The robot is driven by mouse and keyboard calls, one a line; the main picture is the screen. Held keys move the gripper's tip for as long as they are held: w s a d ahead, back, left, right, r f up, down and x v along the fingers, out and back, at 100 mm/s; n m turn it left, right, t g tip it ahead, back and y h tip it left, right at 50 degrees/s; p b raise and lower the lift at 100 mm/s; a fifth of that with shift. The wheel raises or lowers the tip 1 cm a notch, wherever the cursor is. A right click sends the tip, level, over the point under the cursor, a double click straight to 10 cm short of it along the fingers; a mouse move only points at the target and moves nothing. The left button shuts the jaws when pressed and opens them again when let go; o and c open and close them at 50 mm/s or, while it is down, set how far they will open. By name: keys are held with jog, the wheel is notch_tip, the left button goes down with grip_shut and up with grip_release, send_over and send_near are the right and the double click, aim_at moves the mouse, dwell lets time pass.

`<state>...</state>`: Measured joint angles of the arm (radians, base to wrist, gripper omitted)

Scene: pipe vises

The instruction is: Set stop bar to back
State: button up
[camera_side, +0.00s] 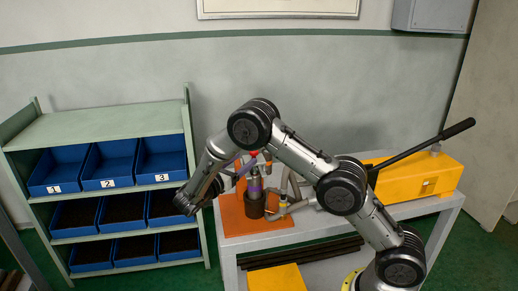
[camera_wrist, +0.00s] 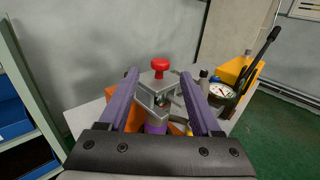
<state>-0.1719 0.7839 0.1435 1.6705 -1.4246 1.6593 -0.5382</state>
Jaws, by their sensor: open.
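The pipe vise (camera_wrist: 159,84) has a grey body with a red knob (camera_wrist: 160,64) on top; a purple part shows below it. In the side view the red knob (camera_side: 254,154) stands above the orange plate (camera_side: 232,222) on the bench. My gripper (camera_wrist: 159,74) is open, with one purple finger on each side of the vise head in the wrist view. I see no clear contact, and nothing is held. I cannot clearly pick out the stop bar.
A yellow pump (camera_side: 415,178) with a long black lever (camera_side: 430,145) stands on the bench at right. A round gauge (camera_wrist: 221,92) shows right of the vise. A shelf with blue bins (camera_side: 110,165) stands at left. Dark pipes (camera_side: 300,254) lie on the lower shelf.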

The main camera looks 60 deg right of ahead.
aim_at(259, 155)
jog(key=d, duration=0.9)
jog(key=shift+d, duration=0.4)
grip_shut()
dwell(0.9)
